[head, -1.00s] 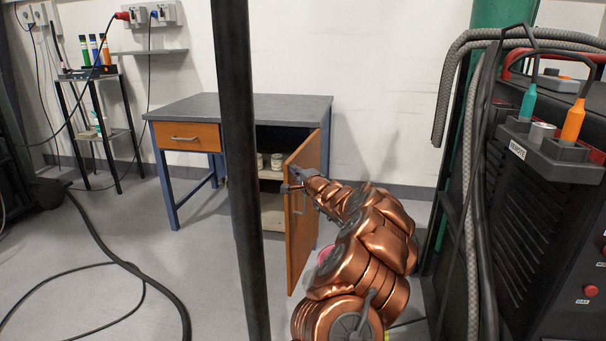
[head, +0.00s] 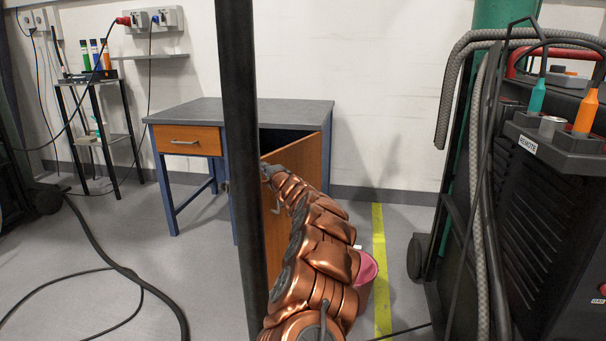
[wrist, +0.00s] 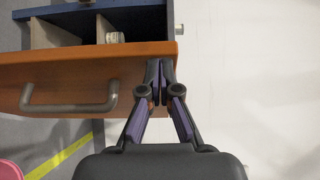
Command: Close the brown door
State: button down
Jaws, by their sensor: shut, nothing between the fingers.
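The brown door (head: 310,152) of the desk cabinet stands partly open, hinged on the right side of the desk. It also shows in the wrist view (wrist: 60,75), with a grey bar handle (wrist: 68,106) on its outer face. My gripper (wrist: 159,70) is shut and empty, its fingertips at the door's outer face near one end of its edge, seemingly touching it. In the head view my gripper (head: 267,172) is at the door's free edge, partly hidden by the dark post. The cabinet inside (wrist: 82,28) still shows in the wrist view, with a small jar in it.
The grey-topped desk (head: 280,110) has a brown drawer (head: 188,140), shut. A dark vertical post (head: 240,200) stands in front of the desk. A pink bucket (head: 367,268) is beside my arm. A black machine (head: 540,220) stands at the right. Cables lie on the left floor.

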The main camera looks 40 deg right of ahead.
jog(key=w, duration=0.1)
jog(key=w+a, duration=0.1)
jog(key=w, duration=0.1)
jog(key=w+a+p, duration=0.1)
jog(key=shift+w+a, duration=0.1)
jog(key=shift+w, duration=0.25)
jog(key=shift+s, duration=0.1)
